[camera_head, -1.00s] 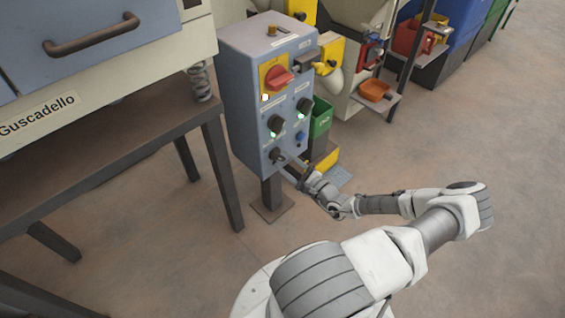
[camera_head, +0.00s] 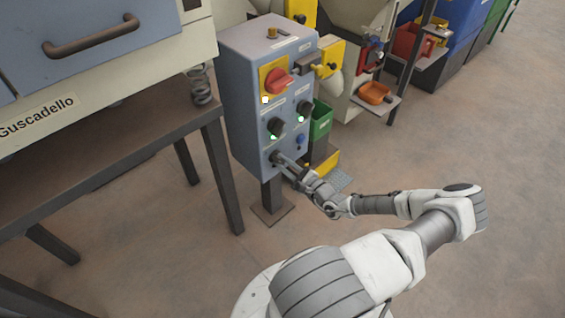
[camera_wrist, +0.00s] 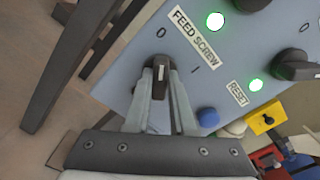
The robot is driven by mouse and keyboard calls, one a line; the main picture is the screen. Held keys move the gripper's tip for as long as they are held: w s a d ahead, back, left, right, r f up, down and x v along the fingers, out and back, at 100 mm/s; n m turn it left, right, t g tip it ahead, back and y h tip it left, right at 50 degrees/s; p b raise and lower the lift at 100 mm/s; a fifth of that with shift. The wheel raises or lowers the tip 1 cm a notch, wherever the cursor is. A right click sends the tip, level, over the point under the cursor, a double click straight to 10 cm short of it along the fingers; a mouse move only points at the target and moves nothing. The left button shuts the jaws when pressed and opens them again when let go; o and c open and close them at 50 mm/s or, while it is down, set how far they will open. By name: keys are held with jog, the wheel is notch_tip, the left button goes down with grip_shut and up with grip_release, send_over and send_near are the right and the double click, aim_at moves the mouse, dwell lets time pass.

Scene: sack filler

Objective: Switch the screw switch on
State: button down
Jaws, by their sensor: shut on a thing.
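The screw switch (camera_wrist: 160,72) is a black rotary knob on the blue-grey control box (camera_head: 232,85). In the wrist view a "FEED SCREW" label (camera_wrist: 196,37) is beside it, with marks 0 and I. The knob's handle points roughly towards the 0. My gripper (camera_wrist: 160,88) is shut on the knob, one finger on each side of it. In the head view my gripper (camera_head: 283,162) is at the lower part of the box's front face and partly hides the knob.
Above are two more black knobs with lit green lamps (camera_head: 273,136), and a red rotary switch (camera_head: 278,80) on a yellow plate. A blue button (camera_wrist: 208,117) is close to my right finger.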

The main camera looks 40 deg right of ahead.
jog(key=shift+r+m+p, duration=0.1)
jog(key=shift+m+p, duration=0.4)
jog(key=shift+p, duration=0.05)
jog(key=shift+r+m+p, duration=0.1)
jog(key=shift+m+p, duration=0.9)
jog(key=shift+p, duration=0.05)
jog(key=m+p, duration=0.2)
jog(key=m, duration=0.2)
jog(key=shift+m, duration=0.3)
jog(key=m, duration=0.4)
jog(key=shift+f+p, duration=0.2)
jog(key=shift+p, duration=0.2)
jog(key=shift+d+m, duration=0.1)
jog(key=shift+m, duration=2.1)
jog(key=c, duration=0.8)
grip_release()
jog(key=shift+o, duration=0.2)
